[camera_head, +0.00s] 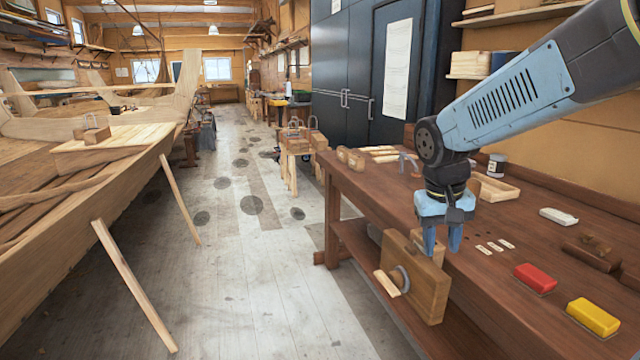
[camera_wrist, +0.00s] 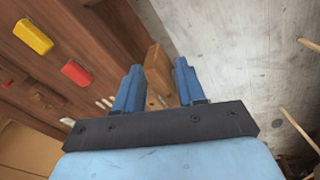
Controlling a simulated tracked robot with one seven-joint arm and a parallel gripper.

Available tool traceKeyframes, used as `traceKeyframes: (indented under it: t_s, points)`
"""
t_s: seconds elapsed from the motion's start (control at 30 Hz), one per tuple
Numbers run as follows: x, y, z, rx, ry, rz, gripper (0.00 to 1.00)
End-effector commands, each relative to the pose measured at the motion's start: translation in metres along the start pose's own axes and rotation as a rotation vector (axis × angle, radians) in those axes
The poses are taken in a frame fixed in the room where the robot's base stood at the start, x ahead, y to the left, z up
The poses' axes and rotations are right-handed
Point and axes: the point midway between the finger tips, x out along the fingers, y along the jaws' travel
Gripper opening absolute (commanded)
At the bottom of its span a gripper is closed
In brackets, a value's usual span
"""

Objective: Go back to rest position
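My gripper (camera_head: 442,238) hangs pointing down above the front edge of the workbench (camera_head: 375,205), near the wooden vise (camera_head: 418,285). In the wrist view, my gripper (camera_wrist: 158,80) shows its two blue fingers spread apart with a gap between them. Nothing is held in the gap. The vise (camera_wrist: 157,70) shows beyond the fingers in that view, and the bench edge and floor lie below.
A red block (camera_head: 535,278) and a yellow block (camera_head: 593,317) lie on the bench to the right. A wooden tray (camera_head: 492,189) and a jar (camera_head: 497,165) sit farther back. A wooden hull (camera_head: 90,170) with props stands left. The floor aisle (camera_head: 240,260) between is open.

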Motion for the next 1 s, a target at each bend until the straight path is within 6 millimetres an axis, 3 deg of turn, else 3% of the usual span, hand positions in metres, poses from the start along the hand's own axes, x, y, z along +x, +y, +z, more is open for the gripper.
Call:
traceKeyframes:
  t_s: [0.3, 0.6, 1.0]
  points:
    - [-0.040, 0.014, 0.050, 0.014, 0.162, -0.101, 0.39]
    - [-0.065, 0.017, 0.093, 0.014, 0.316, -0.142, 0.39]
    - [-0.072, 0.015, 0.110, 0.010, 0.381, -0.148, 0.39]
